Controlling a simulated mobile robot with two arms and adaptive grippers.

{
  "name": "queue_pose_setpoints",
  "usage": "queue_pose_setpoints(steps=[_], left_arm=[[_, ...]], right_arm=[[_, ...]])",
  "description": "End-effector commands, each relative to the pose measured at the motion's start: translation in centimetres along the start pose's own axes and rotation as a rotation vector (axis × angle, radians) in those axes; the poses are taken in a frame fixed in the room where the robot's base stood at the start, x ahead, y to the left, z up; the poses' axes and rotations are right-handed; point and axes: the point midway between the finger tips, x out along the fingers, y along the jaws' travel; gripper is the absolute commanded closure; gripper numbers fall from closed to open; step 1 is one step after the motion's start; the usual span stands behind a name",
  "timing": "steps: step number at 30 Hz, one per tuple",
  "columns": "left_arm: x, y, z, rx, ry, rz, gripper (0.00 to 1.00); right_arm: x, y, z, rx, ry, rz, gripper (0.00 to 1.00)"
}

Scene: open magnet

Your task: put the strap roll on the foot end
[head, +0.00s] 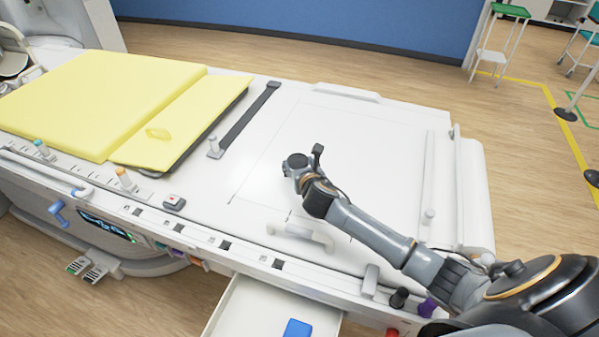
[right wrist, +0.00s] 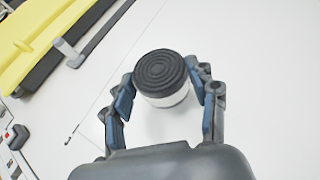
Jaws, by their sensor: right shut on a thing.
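The strap roll (right wrist: 161,75) shows in the right wrist view as a round piece with a black ringed top and a pale lower side. My right gripper (right wrist: 167,92) is shut on it, one finger at each side. In the head view my right gripper (head: 296,168) is over the bare white part of the table top (head: 375,145), right of the yellow pad; the roll is hard to tell from the gripper there. Whether the roll touches the surface I cannot tell. My left gripper is not in view.
A yellow pad (head: 95,95) covers the left part of the table, with a dark strap (head: 250,115) across the table beside it. A white rail (head: 428,180) and a raised edge lie at the right end. An open drawer (head: 255,300) holds a blue block (head: 297,328).

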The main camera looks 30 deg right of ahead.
Motion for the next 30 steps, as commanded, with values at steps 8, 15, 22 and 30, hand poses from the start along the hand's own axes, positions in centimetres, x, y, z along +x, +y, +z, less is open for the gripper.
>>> queue_pose_setpoints(steps=[8, 15, 22, 30], left_arm=[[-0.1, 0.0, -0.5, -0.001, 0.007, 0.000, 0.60], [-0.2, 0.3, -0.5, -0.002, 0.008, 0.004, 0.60], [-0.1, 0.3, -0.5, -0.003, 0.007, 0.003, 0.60], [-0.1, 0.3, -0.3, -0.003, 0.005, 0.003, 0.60]], right_arm=[[1.8, -0.2, -1.7, 0.002, 0.005, -0.001, 0.73], [2.6, -0.2, -3.6, 0.001, 0.000, 0.000, 0.73], [2.6, -0.2, -3.7, -0.001, 0.000, 0.000, 0.73], [2.7, -0.3, -3.9, -0.001, 0.000, 0.000, 0.19]])
